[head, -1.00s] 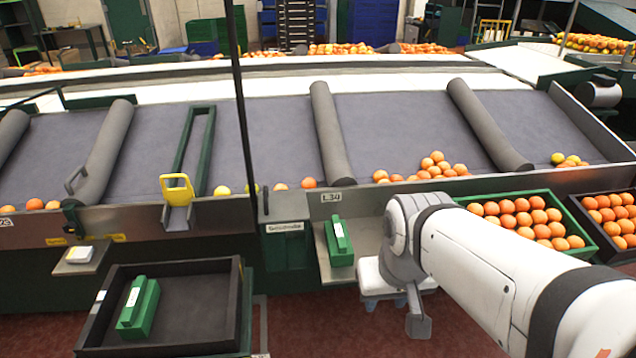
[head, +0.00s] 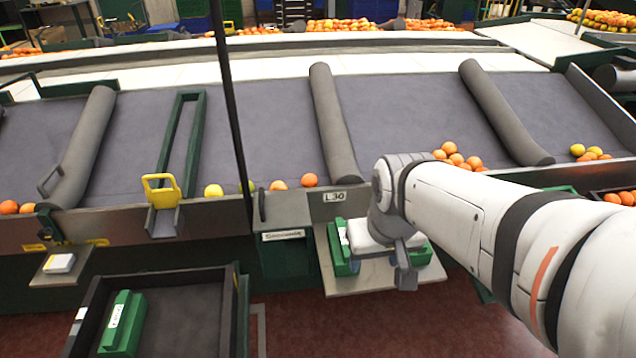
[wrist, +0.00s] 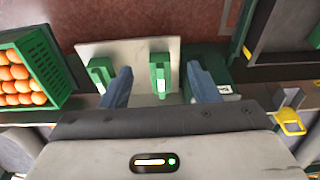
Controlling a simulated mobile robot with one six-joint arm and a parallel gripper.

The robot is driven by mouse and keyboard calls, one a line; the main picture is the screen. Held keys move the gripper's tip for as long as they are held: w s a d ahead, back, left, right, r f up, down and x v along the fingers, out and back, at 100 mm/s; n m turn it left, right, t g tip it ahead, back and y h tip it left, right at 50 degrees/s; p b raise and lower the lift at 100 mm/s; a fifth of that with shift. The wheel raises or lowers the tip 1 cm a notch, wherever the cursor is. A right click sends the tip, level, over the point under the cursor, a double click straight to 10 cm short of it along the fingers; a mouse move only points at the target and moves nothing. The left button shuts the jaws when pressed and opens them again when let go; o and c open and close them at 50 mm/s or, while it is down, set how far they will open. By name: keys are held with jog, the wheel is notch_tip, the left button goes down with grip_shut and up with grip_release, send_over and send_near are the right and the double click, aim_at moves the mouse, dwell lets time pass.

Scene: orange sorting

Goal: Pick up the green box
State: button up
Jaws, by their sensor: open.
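A green box with a white label (head: 341,248) stands on the small shelf below the L30 sign, partly covered by my gripper (head: 372,262). In the wrist view, this green box (wrist: 160,76) lies between my two open blue-grey fingers (wrist: 159,70), with a gap on each side. I cannot tell how far below the fingertips it is. A second green box (wrist: 101,73) is on the same shelf, just outside the left finger; in the head view it (head: 418,250) is partly hidden behind my gripper. Another green box (head: 122,322) lies in the black tray at lower left.
The shelf (head: 350,285) is narrow and sits against the conveyor's front wall. A green crate of oranges (wrist: 50,75) is beside it in the wrist view. The black tray (head: 240,300) stands left of the shelf, with red floor between.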

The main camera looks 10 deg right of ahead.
aim_at(342, 243)
jog(key=o, duration=0.7)
jog(key=w+f+b, duration=0.2)
jog(key=w+f, duration=0.4)
jog(key=w, duration=0.2)
jog(key=w+d+f+b, duration=0.1)
jog(key=w+f+b, duration=0.1)
jog(key=w+f, duration=0.3)
jog(key=w, duration=0.3)
jog(key=shift+w+f, duration=0.35)
jog(key=shift+w, duration=0.05)
jog(key=shift+t, duration=0.4)
jog(key=w+f+b, duration=0.1)
jog(key=w+f, duration=0.2)
jog(key=f, duration=0.1)
jog(key=w+f, duration=0.4)
jog(key=shift+w+f+b, duration=0.2)
jog(key=shift+b, duration=0.2)
jog(key=shift+x, duration=3.75)
